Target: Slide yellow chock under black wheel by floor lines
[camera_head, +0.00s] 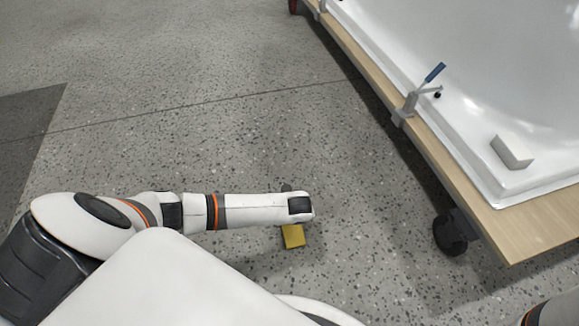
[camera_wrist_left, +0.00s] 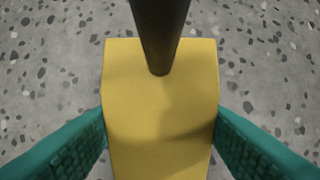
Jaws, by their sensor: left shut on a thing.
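The yellow chock (camera_head: 293,237) shows partly from under my left forearm, low over or on the speckled floor; I cannot tell if it touches. In the left wrist view, the chock (camera_wrist_left: 160,110) fills the middle, with a dark upright rod (camera_wrist_left: 160,30) on it. The green fingers of my left gripper (camera_wrist_left: 160,135) are shut on its two sides. In the head view my arm hides the gripper. The black wheel (camera_head: 451,233) is under the near corner of the wooden platform, to the right of the chock and apart from it. My right gripper is out of view.
The wooden platform (camera_head: 545,225) carries a white tub shell (camera_head: 380,45) with a blue-handled clamp (camera_head: 409,105) and a pale block (camera_head: 512,152). A thin dark floor line (camera_head: 200,106) crosses behind my arm. The floor between chock and wheel is clear.

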